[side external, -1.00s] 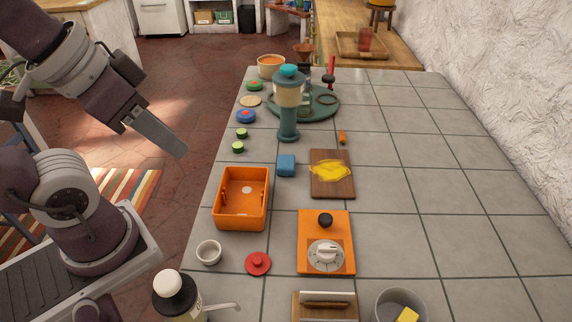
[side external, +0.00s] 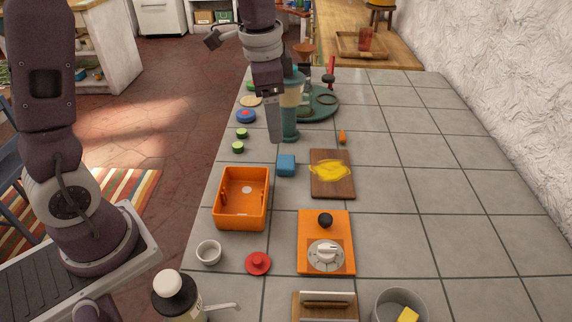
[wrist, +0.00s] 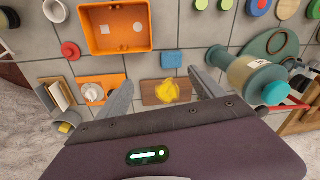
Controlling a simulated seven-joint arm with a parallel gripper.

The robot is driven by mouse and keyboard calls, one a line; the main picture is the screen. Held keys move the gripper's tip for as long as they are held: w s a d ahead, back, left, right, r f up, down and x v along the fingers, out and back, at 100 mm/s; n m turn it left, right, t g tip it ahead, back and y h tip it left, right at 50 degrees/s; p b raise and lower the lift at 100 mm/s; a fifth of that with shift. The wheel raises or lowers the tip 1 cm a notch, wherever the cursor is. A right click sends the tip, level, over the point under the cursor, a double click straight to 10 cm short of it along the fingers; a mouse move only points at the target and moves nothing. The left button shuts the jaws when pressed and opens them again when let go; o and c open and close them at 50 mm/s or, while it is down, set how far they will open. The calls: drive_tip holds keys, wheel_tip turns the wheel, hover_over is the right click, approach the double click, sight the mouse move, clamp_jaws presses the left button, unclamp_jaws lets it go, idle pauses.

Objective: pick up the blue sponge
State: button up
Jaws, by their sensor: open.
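The blue sponge (side external: 286,165) is a small block lying flat on the tiled counter, between the orange bin and the wooden board with a yellow cloth. It also shows in the wrist view (wrist: 172,59), beyond the fingertips and between their lines. My gripper (side external: 275,140) hangs above the counter, a little behind the sponge in the side view, with its fingers pointing down. In the wrist view my gripper (wrist: 160,82) has its two fingers spread wide with nothing between them. It is apart from the sponge.
A teal-lidded jar (side external: 288,110) stands close beside my gripper. The orange bin (side external: 240,226) is left of the sponge. The wooden board (side external: 332,190) with a yellow cloth (side external: 330,170) is on its right. The counter's right side is clear.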

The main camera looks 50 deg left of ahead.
drive_tip(key=m+g, duration=0.1)
drive_tip(key=m, duration=0.1)
hover_over(286, 161)
drive_tip(key=f, duration=0.8)
drive_tip(key=shift+d+f, duration=0.2)
drive_tip(key=shift+d, duration=0.1)
drive_tip(key=f, duration=0.7)
drive_tip(key=shift+a, duration=0.3)
drive_tip(key=c, duration=1.4)
wheel_tip(286, 161, up, 10)
drive_tip(key=shift+c, duration=0.2)
